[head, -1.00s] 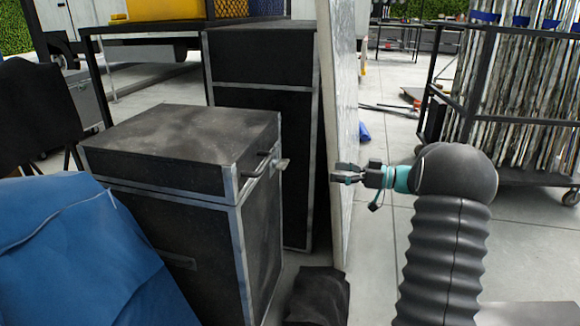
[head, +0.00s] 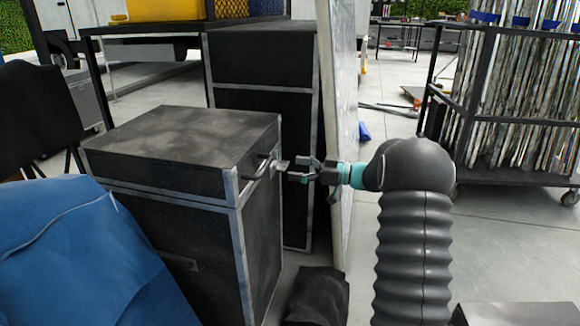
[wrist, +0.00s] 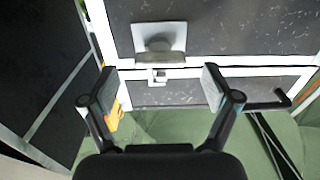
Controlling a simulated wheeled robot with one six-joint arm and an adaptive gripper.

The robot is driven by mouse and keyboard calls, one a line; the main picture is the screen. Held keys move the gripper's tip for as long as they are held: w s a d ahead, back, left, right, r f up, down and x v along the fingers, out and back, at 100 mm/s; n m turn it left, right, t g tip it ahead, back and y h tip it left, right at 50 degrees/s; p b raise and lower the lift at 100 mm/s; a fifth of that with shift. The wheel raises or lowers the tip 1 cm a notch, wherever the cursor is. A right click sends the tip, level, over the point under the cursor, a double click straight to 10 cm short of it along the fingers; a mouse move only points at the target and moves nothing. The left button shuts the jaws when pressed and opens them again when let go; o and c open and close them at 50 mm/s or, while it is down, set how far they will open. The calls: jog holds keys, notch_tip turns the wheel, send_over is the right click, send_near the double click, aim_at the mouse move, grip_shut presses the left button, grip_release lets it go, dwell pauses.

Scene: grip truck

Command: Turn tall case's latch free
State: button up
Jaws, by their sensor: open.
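A black case with metal edging (head: 170,215) stands at left centre in the head view. Its latch (head: 281,165) juts from its right side by the lid seam. In the wrist view the pale latch plate and its small catch (wrist: 159,42) lie beyond the gap between my fingers, near the white metal seam. My gripper (head: 298,169) is open and empty, pointing left, with its tips just short of the latch. In the wrist view my gripper (wrist: 160,86) has one finger on each side of the latch. I cannot tell whether a fingertip touches it.
A black bar handle (head: 262,166) sits beside the latch; it also shows in the wrist view (wrist: 268,104). A taller black case (head: 262,75) and an upright panel (head: 342,120) stand behind. Blue cloth (head: 75,250) is at left. A wheeled rack (head: 510,100) stands at right.

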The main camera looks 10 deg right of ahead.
jog(key=shift+x, duration=1.1)
jog(key=shift+d, duration=0.1)
jog(key=c, duration=1.2)
jog(key=shift+o, duration=0.3)
